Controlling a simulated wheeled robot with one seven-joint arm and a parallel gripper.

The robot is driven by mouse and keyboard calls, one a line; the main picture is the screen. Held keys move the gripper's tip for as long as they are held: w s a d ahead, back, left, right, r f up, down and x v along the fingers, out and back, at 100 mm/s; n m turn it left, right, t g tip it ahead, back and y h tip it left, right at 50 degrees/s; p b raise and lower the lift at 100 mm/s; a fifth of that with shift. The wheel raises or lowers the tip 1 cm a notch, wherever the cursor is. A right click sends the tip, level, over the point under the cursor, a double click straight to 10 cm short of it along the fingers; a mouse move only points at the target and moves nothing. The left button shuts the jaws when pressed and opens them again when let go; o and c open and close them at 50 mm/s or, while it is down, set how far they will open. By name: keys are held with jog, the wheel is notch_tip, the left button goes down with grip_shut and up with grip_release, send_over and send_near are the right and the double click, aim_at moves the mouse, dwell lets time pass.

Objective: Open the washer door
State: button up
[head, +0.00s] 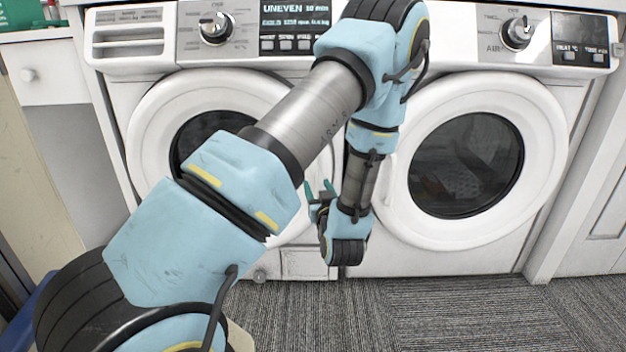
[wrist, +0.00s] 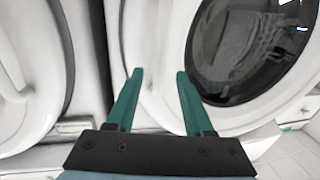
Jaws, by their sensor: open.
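The washer (head: 110,85), the left machine with a detergent drawer, has a white round door (head: 150,125) with a dark window. This door looks closed, and its right part is hidden behind my arm. My gripper (head: 319,189) is open in front of the washer door's right side, near the gap between the two machines. In the wrist view its two green fingers (wrist: 160,74) are apart with nothing gripped. They overlap the white rim of a round door (wrist: 160,35) with dark glass; contact and which machine's door this is cannot be told.
A second front-loading machine (head: 545,85) stands on the right, its round door (head: 545,150) closed. A white cabinet drawer (head: 50,75) is at the far left. Grey striped carpet (head: 440,315) in front of the machines is clear. My arm crosses the middle of the head view.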

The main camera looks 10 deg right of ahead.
jog(key=shift+w, duration=2.7)
jog(key=shift+c, duration=0.4)
grip_shut()
